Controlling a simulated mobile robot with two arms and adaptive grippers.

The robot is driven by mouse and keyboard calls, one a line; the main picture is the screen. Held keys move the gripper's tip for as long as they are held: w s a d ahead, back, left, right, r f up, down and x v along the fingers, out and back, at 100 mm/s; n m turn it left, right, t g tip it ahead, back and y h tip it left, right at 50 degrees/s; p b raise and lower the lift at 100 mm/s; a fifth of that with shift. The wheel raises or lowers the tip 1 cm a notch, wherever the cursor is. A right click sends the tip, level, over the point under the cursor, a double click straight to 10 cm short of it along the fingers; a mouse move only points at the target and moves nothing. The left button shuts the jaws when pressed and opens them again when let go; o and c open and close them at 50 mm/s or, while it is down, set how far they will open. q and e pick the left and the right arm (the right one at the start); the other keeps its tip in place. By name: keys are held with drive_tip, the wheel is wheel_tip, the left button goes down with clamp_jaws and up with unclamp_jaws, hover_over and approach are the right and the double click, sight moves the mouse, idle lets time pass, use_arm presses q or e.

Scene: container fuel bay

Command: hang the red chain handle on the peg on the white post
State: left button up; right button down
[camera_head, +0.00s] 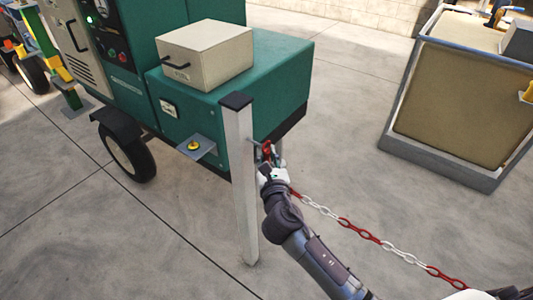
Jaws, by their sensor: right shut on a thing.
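The white post (241,190) with a dark cap stands upright in the middle of the head view. My right gripper (269,166) is just right of the post, below its top, shut on the red chain handle (267,149). The handle is small here and partly covered by the gripper. A small grey piece that looks like the peg (257,152) sticks out at the post's right side, close to the handle. I cannot tell whether handle and peg touch. The red and white chain (345,222) runs from near the gripper down to the lower right. My left gripper is not in view.
A green wheeled machine (283,62) with a cream box (206,54) on top stands close behind the post. A grey-framed tan container (462,95) stands at the right. A bracket with a yellow knob (194,145) is left of the post. Concrete floor is clear in front.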

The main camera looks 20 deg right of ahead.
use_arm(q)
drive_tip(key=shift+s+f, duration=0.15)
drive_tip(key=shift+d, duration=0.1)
use_arm(e)
drive_tip(key=shift+w, duration=0.15)
drive_tip(key=shift+w+a, duration=0.3)
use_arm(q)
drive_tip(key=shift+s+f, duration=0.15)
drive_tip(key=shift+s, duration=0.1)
use_arm(e)
drive_tip(key=shift+w+a, duration=0.6)
drive_tip(key=shift+w, duration=0.15)
drive_tip(key=shift+w+a, duration=0.1)
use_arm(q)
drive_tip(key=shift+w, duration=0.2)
use_arm(e)
drive_tip(key=shift+f, duration=0.1)
